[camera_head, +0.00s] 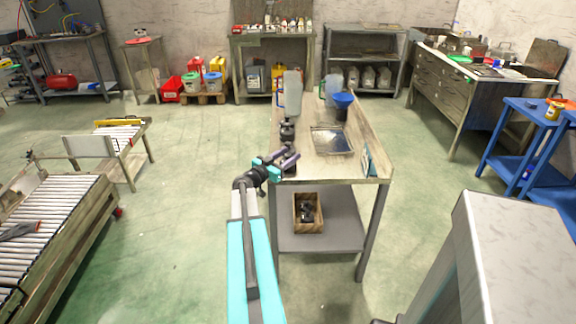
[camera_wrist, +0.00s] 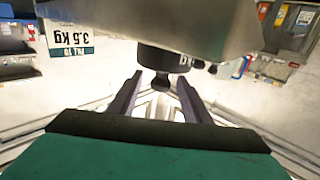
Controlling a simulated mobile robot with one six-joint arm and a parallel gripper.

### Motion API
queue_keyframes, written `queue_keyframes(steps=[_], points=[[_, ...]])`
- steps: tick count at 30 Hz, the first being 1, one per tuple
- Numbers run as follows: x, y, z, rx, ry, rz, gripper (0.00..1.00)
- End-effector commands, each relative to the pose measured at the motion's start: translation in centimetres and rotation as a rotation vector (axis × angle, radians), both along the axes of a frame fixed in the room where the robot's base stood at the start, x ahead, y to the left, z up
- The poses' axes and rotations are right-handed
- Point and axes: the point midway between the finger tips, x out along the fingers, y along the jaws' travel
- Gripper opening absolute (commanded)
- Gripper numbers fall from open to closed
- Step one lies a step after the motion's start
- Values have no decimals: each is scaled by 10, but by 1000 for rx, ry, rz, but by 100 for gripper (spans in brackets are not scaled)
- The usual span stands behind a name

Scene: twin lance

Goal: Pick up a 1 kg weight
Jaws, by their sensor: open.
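A black weight with a round knob on top (camera_wrist: 160,62) stands on the workbench (camera_head: 320,172), which appears upside down in the wrist view. Its marking is too small to read fully. My gripper (camera_wrist: 160,80) is open, with its two dark fingers spread on either side of the knob and apart from it. In the head view my gripper (camera_head: 287,156) is at the bench's left edge, partly covering a dark weight. Another dark weight (camera_head: 287,130) stands farther back. In the wrist view, smaller knobs (camera_wrist: 205,66) show beside the near weight.
A grey cabinet (camera_head: 520,250) stands front right.

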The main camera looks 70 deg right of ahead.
Motion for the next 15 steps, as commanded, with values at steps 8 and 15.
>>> queue_keyframes(steps=[8,15], points=[[0,0,0,0,0,0,13],[0,0,0,0,0,0,0]])
